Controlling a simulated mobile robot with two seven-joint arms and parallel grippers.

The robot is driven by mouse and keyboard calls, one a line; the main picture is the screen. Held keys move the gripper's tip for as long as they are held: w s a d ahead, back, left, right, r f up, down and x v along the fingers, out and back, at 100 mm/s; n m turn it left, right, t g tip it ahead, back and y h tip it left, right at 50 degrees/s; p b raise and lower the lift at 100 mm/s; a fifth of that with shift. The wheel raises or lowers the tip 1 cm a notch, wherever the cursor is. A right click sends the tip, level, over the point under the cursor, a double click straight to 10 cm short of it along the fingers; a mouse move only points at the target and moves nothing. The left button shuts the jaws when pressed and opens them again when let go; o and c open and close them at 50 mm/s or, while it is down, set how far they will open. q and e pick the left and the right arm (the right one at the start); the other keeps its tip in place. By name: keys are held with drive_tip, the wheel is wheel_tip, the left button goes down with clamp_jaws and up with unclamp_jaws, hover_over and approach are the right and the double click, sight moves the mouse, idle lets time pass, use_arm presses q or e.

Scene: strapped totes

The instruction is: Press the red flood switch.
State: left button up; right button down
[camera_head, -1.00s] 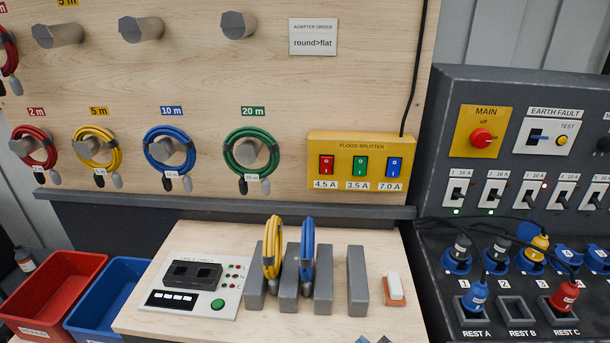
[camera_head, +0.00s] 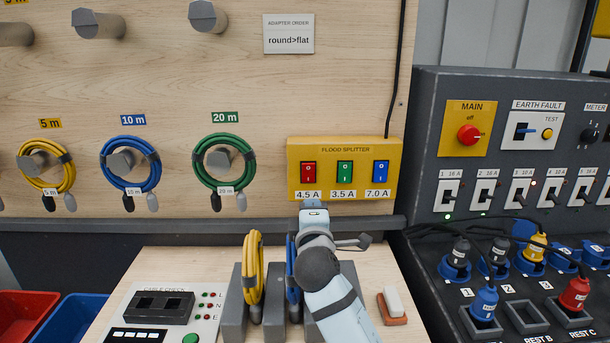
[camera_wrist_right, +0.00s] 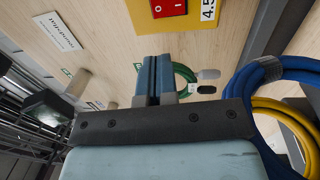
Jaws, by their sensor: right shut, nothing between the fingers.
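The red flood switch (camera_head: 308,172) is the left one of three rockers on the yellow flood splitter box (camera_head: 296,148), above the 4.5 A label. My right gripper (camera_head: 311,204) is shut and empty, with its tips just below that label. In the right wrist view the red switch (camera_wrist_right: 168,8) is at the top edge, beyond the closed fingertips (camera_wrist_right: 153,64). The gripper looks apart from the switch, though the exact gap is hard to tell. My left gripper is in neither current view.
A grey ledge (camera_head: 200,224) runs below the board. Yellow (camera_head: 253,268) and blue (camera_head: 291,268) coils stand in grey holders under my right arm, which partly hides the blue one. The green switch (camera_head: 345,172) and blue switch (camera_head: 380,172) sit right of the red one.

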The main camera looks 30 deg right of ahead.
use_arm(q)
drive_tip(key=shift+s+a+r+p, duration=0.25)
drive_tip(key=shift+s+p, duration=0.05)
drive_tip(key=shift+p, duration=0.35)
use_arm(e)
approach(308, 169)
drive_tip(key=x, duration=0.7)
drive_tip(key=shift+w+d, duration=0.15)
drive_tip(key=shift+w, duration=0.05)
use_arm(q)
drive_tip(key=shift+r, duration=0.1)
use_arm(e)
drive_tip(key=shift+r, duration=0.1)
drive_tip(key=shift+w+r+p, duration=0.15)
drive_tip(key=shift+r+p, duration=0.15)
drive_tip(key=shift+p, duration=0.7)
use_arm(q)
drive_tip(key=shift+r+b, duration=0.35)
drive_tip(key=shift+r, duration=0.1)
use_arm(e)
drive_tip(key=shift+f, duration=0.3)
drive_tip(key=shift+d, duration=0.1)
